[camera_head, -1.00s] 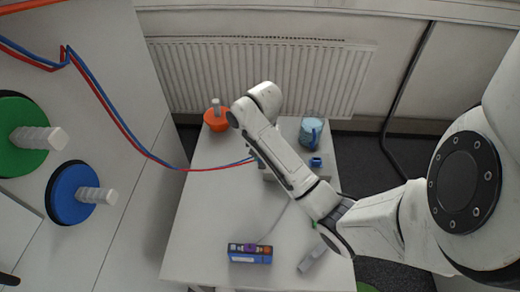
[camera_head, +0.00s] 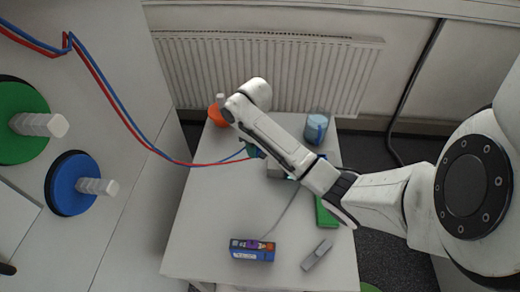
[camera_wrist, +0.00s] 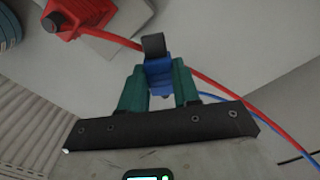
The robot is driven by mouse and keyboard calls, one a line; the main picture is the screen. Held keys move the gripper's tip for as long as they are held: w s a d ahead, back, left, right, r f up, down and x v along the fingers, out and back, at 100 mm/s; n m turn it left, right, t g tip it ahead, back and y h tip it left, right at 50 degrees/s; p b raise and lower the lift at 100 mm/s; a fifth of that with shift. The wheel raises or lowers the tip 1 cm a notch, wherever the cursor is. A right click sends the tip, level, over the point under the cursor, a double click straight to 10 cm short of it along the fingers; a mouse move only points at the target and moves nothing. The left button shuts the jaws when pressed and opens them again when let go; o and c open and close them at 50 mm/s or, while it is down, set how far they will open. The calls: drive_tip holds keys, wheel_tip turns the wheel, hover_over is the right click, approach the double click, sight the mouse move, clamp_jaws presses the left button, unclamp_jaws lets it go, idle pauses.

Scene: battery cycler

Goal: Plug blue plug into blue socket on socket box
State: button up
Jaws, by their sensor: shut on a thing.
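My gripper (camera_wrist: 159,70) has green fingers and is shut on the blue plug (camera_wrist: 160,78), which has a dark end; a blue cable trails right in the wrist view. In the head view my gripper (camera_head: 254,150) is over the back of the white table, partly hidden by my arm, and the plug cannot be made out there.
A red plug (camera_wrist: 82,14) with a red cable lies close by. A grey box (camera_head: 280,168) is partly behind my arm. A blue cup (camera_head: 317,127), orange object (camera_head: 217,115), green block (camera_head: 326,212) and grey object (camera_head: 317,254) stand around. The table's left middle (camera_head: 215,215) is clear.

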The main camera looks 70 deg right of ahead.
sight(244, 154)
drive_tip(key=n, duration=0.2)
drive_tip(key=w+d+f+n, duration=0.1)
drive_tip(key=n, duration=0.1)
drive_tip(key=w+n+b, duration=0.1)
drive_tip(key=shift+w+d+f+n, duration=0.2)
drive_tip(key=shift+f+n, duration=0.2)
drive_tip(key=n, duration=0.1)
drive_tip(key=w+n, duration=0.1)
drive_tip(key=d+f+n, duration=0.1)
drive_tip(key=n, duration=0.1)
drive_tip(key=shift+w+b, duration=0.25)
drive_tip(key=shift+b, duration=0.1)
drive_tip(key=n, duration=0.1)
drive_tip(key=w+n, duration=0.1)
drive_tip(key=d+n, duration=0.1)
drive_tip(key=n, duration=0.1)
drive_tip(key=shift+w+f+b, duration=0.25)
drive_tip(key=shift+f+b, duration=0.1)
drive_tip(key=shift+f, duration=0.05)
drive_tip(key=n, duration=0.1)
drive_tip(key=w+d+n, duration=0.1)
drive_tip(key=n, duration=0.2)
drive_tip(key=shift+w+d+f+b, duration=0.15)
drive_tip(key=shift+w+f+b, duration=0.1)
drive_tip(key=shift+f+b, duration=2.35)
drive_tip(key=shift+f, duration=0.05)
drive_tip(key=o, duration=1.1)
drive_tip(key=shift+c, duration=0.2)
wheel_tip(244, 154, up, 11)
